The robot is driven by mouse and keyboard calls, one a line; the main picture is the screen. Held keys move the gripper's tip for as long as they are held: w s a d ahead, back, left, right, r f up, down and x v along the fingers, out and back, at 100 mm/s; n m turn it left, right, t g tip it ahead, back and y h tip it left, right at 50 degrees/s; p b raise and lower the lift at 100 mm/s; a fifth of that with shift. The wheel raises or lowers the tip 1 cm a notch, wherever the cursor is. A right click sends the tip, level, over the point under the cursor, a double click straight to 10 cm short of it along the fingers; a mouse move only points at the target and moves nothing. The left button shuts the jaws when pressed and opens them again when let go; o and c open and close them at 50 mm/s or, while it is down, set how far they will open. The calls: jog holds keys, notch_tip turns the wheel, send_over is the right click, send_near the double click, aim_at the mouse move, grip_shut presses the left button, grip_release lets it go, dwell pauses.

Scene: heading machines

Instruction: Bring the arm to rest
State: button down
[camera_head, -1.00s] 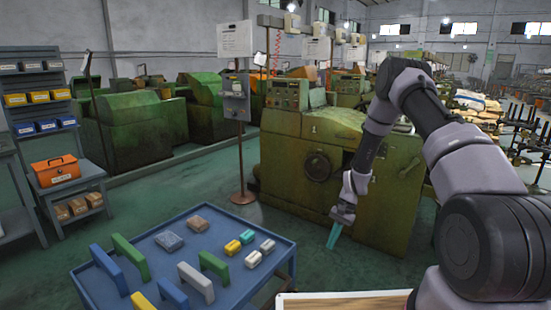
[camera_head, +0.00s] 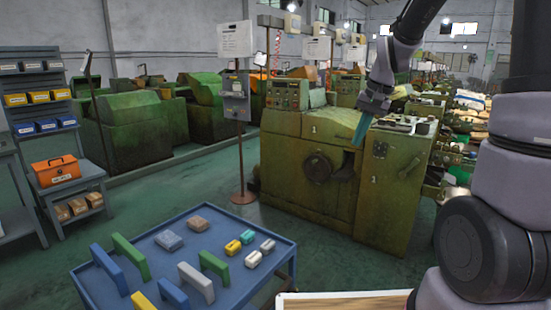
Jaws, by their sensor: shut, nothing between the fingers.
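My arm (camera_head: 403,45) reaches up along the right side of the view, and its upper part leaves the top edge. My gripper (camera_head: 361,130) hangs from it with teal fingers pointing down and slightly left. The fingers are together and hold nothing. In the picture the gripper is in front of the right part of the green heading machine (camera_head: 310,190), above the blue cart's level. No contact with the machine shows, though the exact gap cannot be told.
A blue cart (camera_head: 237,285) at the lower left bears several coloured blocks and handles. A wooden-topped surface (camera_head: 345,302) shows at the bottom edge. A grey shelf stand (camera_head: 75,188) with an orange toolbox (camera_head: 56,170) stands at left. Green floor (camera_head: 215,175) lies open between.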

jog(key=s+r+t, duration=0.2)
jog(key=s+r, duration=0.4)
jog(key=s, duration=0.3)
jog(key=s+d+r+t, duration=0.1)
jog(key=s+r+t, duration=0.1)
jog(key=s+r, duration=0.4)
jog(key=s, duration=0.4)
jog(key=shift+s+d+r+n+t, duration=0.15)
jog(key=shift+s+d+n+t, duration=0.15)
jog(key=shift+n, duration=0.1)
